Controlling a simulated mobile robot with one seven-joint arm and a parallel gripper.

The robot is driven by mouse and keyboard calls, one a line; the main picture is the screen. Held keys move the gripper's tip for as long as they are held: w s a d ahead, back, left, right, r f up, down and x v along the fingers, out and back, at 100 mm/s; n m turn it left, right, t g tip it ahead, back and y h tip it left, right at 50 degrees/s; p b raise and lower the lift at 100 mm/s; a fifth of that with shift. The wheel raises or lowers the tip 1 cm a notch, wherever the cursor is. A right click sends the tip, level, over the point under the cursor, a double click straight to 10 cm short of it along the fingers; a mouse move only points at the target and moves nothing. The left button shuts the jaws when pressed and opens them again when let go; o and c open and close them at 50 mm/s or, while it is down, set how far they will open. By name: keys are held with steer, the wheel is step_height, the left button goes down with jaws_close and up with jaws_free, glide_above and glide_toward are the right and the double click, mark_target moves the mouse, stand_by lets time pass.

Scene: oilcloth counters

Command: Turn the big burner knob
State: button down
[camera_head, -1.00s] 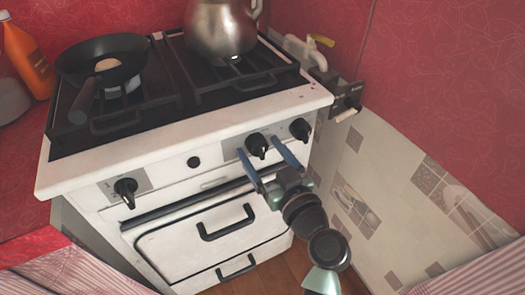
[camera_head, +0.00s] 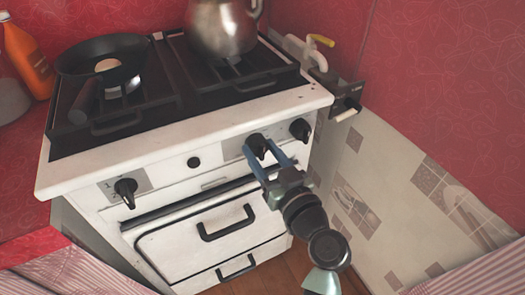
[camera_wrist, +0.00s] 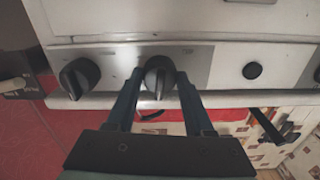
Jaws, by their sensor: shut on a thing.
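A white stove front carries black knobs. My gripper (camera_head: 261,150) is at the second knob from the right, a black burner knob (camera_head: 256,142), and its blue fingers are shut on it, one on each side. In the wrist view this knob (camera_wrist: 159,72) sits between the fingertips, its grip ridge running up and down in the picture. Part of the knob is hidden by the fingers in the head view. The frames do not label which burner it serves.
Another knob (camera_head: 300,129) is close on the right, and one (camera_head: 125,191) is far left. A round black button (camera_head: 194,162) lies between. The oven door handle (camera_head: 228,224) juts out below. A pan (camera_head: 101,60) and metal pot (camera_head: 222,28) stand on top.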

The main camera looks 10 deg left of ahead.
steer(key=m+p, duration=0.1)
steer(key=m, duration=0.6)
steer(key=m+p, duration=0.3)
steer(key=m, duration=0.3)
steer(key=shift+r, duration=0.1)
steer(key=m+p, duration=0.3)
steer(key=m, duration=0.3)
steer(key=shift+m, duration=0.4)
steer(key=m+p, duration=0.2)
steer(key=m, duration=0.2)
steer(key=shift+p, duration=0.4)
steer(key=shift+m+p, duration=0.5)
steer(key=shift+m, duration=0.5)
steer(key=shift+c, duration=1.4)
jaws_free()
